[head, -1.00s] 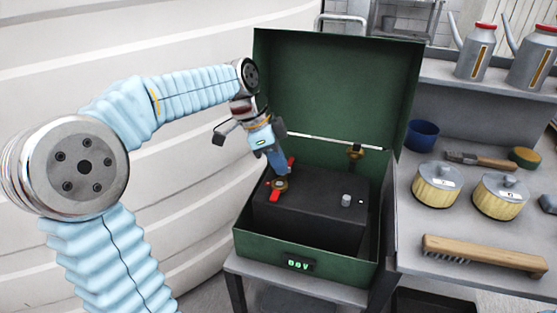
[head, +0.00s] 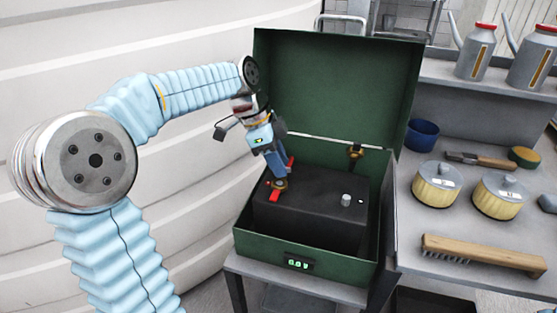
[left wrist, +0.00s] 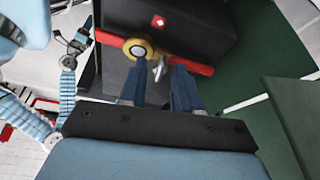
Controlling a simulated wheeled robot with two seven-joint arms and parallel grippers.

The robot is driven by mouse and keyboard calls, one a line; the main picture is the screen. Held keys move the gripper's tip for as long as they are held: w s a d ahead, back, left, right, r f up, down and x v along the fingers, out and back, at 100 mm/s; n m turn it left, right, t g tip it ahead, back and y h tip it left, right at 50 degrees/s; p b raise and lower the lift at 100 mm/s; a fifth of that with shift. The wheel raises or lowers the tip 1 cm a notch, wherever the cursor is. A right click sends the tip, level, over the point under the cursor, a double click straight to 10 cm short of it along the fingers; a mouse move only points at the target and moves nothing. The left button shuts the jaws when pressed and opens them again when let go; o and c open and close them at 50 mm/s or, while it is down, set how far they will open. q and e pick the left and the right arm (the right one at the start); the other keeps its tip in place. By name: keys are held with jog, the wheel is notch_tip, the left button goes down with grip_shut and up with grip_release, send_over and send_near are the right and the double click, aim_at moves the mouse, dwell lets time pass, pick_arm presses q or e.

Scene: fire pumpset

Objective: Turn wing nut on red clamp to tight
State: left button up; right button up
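The red clamp (head: 275,195) with a brass ring sits at the left end of the black battery (head: 315,205). In the left wrist view the red clamp (left wrist: 198,67) and brass ring (left wrist: 137,48) lie just beyond my fingertips. The small silver wing nut (left wrist: 159,68) shows between the tips of my left gripper (left wrist: 160,74). Its two blue fingers are apart, with gaps visible beside the nut. In the head view my left gripper (head: 277,170) reaches down at the clamp, hiding part of it. An arm, seemingly my right, shows small in the left wrist view; its gripper (left wrist: 76,42) is unclear.
The battery stands in an open green box (head: 262,248) with a raised lid and lit display (head: 298,263). A bare grey terminal (head: 346,200) and a brass clamp (head: 355,152) are to the right. The right bench holds yellow canisters (head: 437,186) and a wire brush (head: 485,255).

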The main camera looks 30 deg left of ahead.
pick_arm(q)
jog(key=p+v, duration=0.1)
jog(key=v, duration=1.2)
jog(key=shift+s+a+r, duration=0.15)
jog(key=shift+a+r, duration=0.05)
jog(key=shift+r, duration=0.1)
